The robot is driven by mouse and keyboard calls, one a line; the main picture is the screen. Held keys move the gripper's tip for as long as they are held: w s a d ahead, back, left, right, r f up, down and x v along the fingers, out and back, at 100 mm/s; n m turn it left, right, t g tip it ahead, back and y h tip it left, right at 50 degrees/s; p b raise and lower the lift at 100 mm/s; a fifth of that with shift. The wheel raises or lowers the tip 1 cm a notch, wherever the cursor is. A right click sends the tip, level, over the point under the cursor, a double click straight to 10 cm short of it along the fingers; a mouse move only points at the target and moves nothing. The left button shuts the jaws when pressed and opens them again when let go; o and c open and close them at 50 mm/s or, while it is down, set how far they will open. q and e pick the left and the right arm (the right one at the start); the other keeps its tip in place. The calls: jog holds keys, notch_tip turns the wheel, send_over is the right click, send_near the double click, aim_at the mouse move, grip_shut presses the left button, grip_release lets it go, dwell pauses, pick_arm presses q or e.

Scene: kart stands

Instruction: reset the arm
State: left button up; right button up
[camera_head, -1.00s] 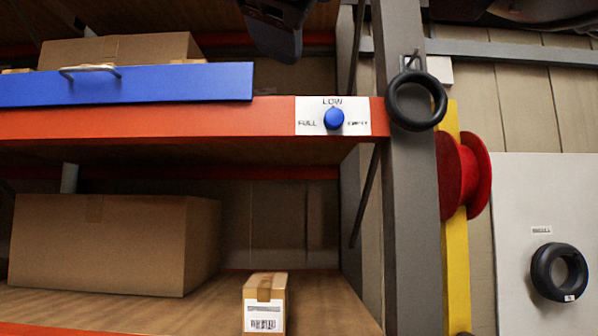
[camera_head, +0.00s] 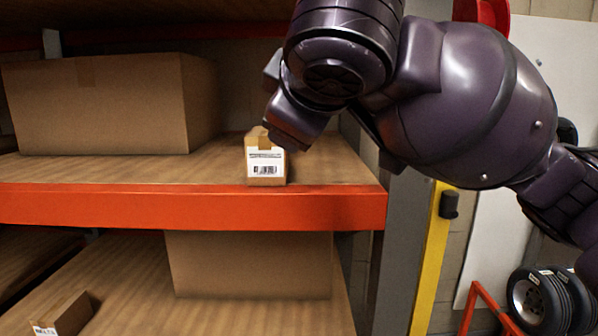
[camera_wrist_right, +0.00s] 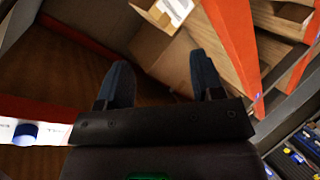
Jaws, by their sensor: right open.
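My right arm (camera_head: 450,100) comes in from the right in the head view and crosses in front of the orange rack. Its purple-grey links fill the upper right, with the gripper end near a small labelled carton (camera_head: 265,168), partly covering it. Whether they touch cannot be told. In the right wrist view my right gripper (camera_wrist_right: 160,78) has its two dark blue fingers wide apart, with nothing held between them. My left gripper is not in view.
An orange shelf beam (camera_head: 190,207) runs below the carton. A large cardboard box (camera_head: 100,105) stands at left on that shelf. A grey post and a yellow post (camera_head: 428,260) stand at right, near several tyres (camera_head: 535,300).

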jog(key=s+d+f+m+g, duration=0.15)
jog(key=d+f, duration=0.25)
jog(key=f, duration=0.8)
jog(key=d+f+m+g, duration=0.2)
jog(key=d+f+m, duration=0.15)
jog(key=f, duration=0.75)
jog(key=d+f+m+g, duration=0.1)
jog(key=d+f, duration=0.3)
jog(key=f, duration=0.8)
jog(key=s+d+f+m+g+h, duration=0.1)
jog(key=s+d+f+m+g, duration=0.1)
jog(key=s+d+f, duration=0.5)
jog(key=s+d+f+m+g+h, duration=0.1)
jog(key=s+d+f+m, duration=0.25)
jog(key=s+f, duration=0.4)
jog(key=s+d+f+m+g+h, duration=0.2)
jog(key=s+d+f, duration=0.35)
jog(key=s, duration=0.45)
jog(key=w+f+n+t+y, duration=0.1)
jog(key=w+f+t, duration=0.6)
jog(key=f+t, duration=0.1)
jog(key=shift+w+f, duration=0.25)
jog(key=shift+f, duration=0.55)
